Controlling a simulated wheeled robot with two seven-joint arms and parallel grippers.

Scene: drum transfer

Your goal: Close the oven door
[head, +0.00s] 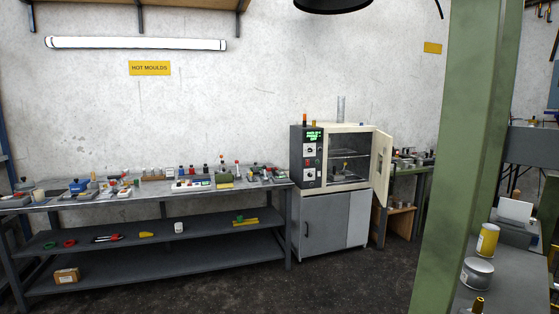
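The oven (343,158) stands on a grey cabinet by the far wall, right of the long bench. It has a cream body and a dark control panel (312,158) with a green display on its left side. Its cream door (382,168) is hinged at the right side and stands wide open, swung out to the right. The oven's interior shows a rack with small items on it. Neither of my grippers is in the head view, and nothing touches the door.
A long grey bench (130,196) with many small tools stands along the wall to the left. A green post (458,150) rises close on the right. A table with a yellow can (487,240) and a grey tin (477,272) is at the lower right. The dark floor (340,285) before the oven is clear.

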